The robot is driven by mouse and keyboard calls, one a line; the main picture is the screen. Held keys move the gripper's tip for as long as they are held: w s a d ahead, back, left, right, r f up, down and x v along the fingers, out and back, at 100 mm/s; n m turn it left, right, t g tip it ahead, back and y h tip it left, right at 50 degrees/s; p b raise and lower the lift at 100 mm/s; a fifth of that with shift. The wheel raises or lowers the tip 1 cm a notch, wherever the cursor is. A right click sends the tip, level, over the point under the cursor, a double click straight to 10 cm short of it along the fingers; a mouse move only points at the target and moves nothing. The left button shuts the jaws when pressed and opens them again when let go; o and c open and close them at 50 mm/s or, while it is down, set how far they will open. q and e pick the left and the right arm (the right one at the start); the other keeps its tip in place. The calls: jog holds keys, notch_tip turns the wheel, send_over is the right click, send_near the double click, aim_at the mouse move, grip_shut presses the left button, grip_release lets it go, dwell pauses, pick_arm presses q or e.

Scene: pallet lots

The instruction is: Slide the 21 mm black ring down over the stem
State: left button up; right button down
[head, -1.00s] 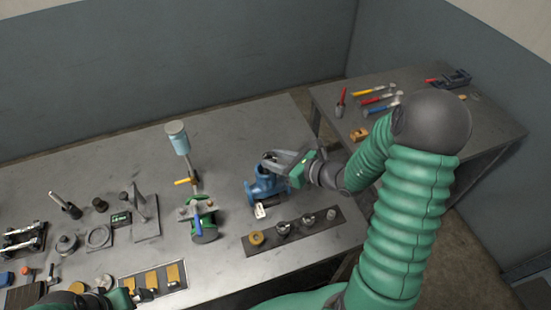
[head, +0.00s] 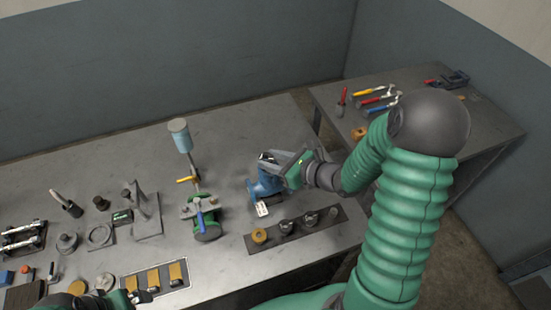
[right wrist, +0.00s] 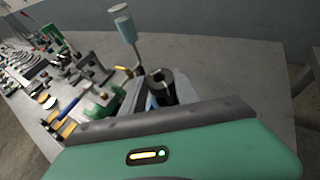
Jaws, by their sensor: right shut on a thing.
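The blue valve body (head: 264,187) stands on the bench in the middle of the head view, with a white tag at its foot. My right gripper (head: 268,158) is at its top, shut on the black ring (right wrist: 161,84). In the right wrist view the dark ring shows close beyond the gripper body, above blue metal. The stem is not clearly seen, so I cannot tell whether the ring is around it. My left gripper (head: 135,297) is at the lower left edge, and its jaws are too small to read.
A dark strip (head: 290,232) with a brass ring and several dark rings lies in front of the valve. A green valve (head: 206,230) with a blue handle stands to its left. Several fixtures and a tray of brass pieces (head: 155,280) fill the left bench. Tools lie on the back-right table (head: 440,115).

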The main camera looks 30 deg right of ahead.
jog(key=shift+a+r, duration=0.1)
jog(key=shift+a, duration=0.25)
jog(key=shift+d+f+b, duration=0.35)
jog(key=shift+d+f, duration=0.25)
jog(key=shift+d, duration=0.35)
jog(key=c, duration=1.1)
grip_release()
jog(key=shift+d, duration=0.15)
pick_arm(q)
jog(key=shift+a+f, duration=0.1)
jog(key=shift+f, duration=0.25)
pick_arm(e)
jog(key=shift+o, duration=1.3)
jog(key=shift+o, duration=0.5)
jog(key=o, duration=0.3)
